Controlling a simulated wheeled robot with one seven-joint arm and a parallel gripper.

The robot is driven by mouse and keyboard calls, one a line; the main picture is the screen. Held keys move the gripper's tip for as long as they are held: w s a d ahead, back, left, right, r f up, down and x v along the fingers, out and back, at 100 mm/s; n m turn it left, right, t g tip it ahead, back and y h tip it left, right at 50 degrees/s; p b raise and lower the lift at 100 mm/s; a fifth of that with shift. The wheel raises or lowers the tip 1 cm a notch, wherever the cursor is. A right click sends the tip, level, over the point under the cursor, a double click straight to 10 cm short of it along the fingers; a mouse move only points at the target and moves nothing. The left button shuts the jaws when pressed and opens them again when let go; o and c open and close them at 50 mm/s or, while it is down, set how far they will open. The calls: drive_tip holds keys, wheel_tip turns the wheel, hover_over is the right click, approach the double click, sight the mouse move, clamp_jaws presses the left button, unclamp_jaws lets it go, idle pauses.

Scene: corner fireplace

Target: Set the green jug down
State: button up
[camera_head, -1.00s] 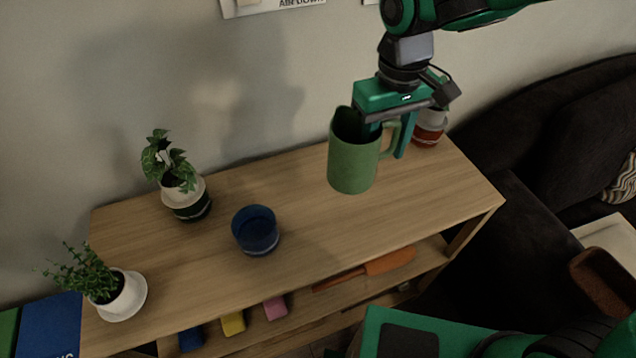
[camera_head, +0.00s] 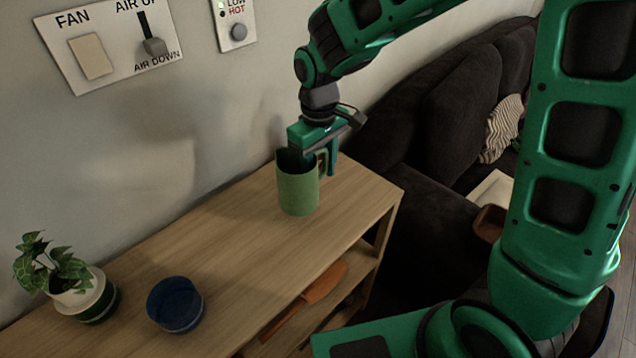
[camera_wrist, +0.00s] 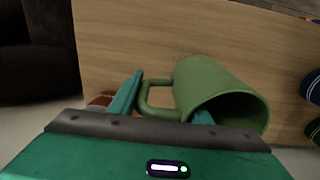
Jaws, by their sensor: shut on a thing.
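The green jug (camera_head: 297,192) is upright over the right part of the wooden shelf top (camera_head: 235,225); I cannot tell whether its base touches the wood. My gripper (camera_head: 315,162) is shut on the jug from above. One finger is inside its mouth and the other is outside on the handle side. In the wrist view, the jug (camera_wrist: 212,82) shows its open mouth toward me, and its handle lies between the fingers of my gripper (camera_wrist: 163,105).
A blue bowl (camera_head: 175,305) and a potted plant (camera_head: 75,285) stand to the left on the shelf top. An orange utensil (camera_head: 322,283) lies on the level below. The wall with panels (camera_head: 108,45) is behind, a dark sofa (camera_head: 435,120) to the right. Wood is clear between bowl and jug.

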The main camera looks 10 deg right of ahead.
drive_tip(key=shift+w+f, duration=0.1)
drive_tip(key=shift+f, duration=2)
drive_tip(key=o, duration=1.5)
drive_tip(key=shift+o, duration=0.2)
drive_tip(key=shift+d, duration=0.1)
wheel_tip(320, 180, up, 12)
drive_tip(key=shift+r, duration=0.1)
